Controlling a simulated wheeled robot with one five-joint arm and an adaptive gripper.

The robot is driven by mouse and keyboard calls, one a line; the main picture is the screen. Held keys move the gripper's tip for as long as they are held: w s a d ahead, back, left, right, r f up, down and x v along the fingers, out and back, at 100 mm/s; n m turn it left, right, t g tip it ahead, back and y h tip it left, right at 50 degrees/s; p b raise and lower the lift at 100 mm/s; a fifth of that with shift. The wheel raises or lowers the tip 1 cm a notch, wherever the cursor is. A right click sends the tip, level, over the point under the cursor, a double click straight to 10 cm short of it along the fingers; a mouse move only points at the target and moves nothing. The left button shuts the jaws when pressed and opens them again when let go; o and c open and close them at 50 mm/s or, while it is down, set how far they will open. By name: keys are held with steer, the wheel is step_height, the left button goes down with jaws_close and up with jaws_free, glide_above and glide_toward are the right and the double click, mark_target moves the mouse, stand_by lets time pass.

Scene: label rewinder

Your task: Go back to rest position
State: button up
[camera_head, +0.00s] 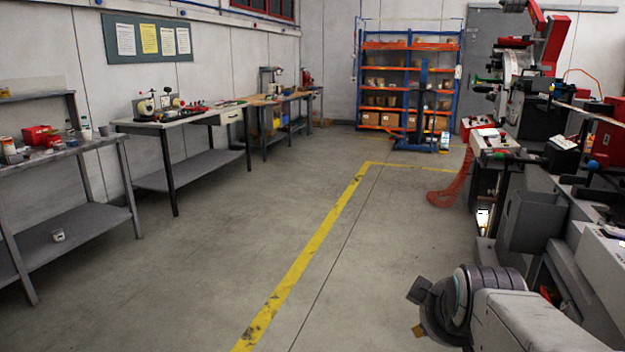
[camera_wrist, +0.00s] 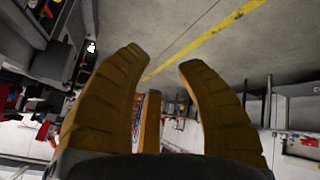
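My gripper (camera_wrist: 160,65) shows in the wrist view with its brown fingers spread apart. Nothing is between the fingertips; floor shows through the gap. In the head view my arm reaches in from the lower right, and a small brown part of my gripper (camera_head: 418,330) shows at its end, above the floor. The label rewinder machine (camera_head: 530,100) stands along the right side, close to my arm. The wrist view looks turned, with the floor at the top and machinery at the left.
Workbenches (camera_head: 185,122) line the left wall. A blue and orange shelf (camera_head: 410,62) stands at the back. A yellow floor line (camera_head: 300,265) runs through open floor in the middle. A grey bin (camera_head: 532,220) and a red coiled hose (camera_head: 450,190) are at the right.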

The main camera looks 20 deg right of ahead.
steer(key=s+a+f+m+g+y, duration=0.1)
steer(key=s+a+f+g+y, duration=0.1)
steer(key=s+a+f, duration=0.4)
steer(key=s+a+f+g+y, duration=0.25)
steer(key=s+a, duration=0.25)
steer(key=a, duration=0.4)
step_height(320, 180, up, 12)
steer(key=p, duration=1.2)
steer(key=shift+s+d+r+h, duration=0.2)
steer(key=shift+s+r+h, duration=0.05)
steer(key=shift+s+h, duration=0.15)
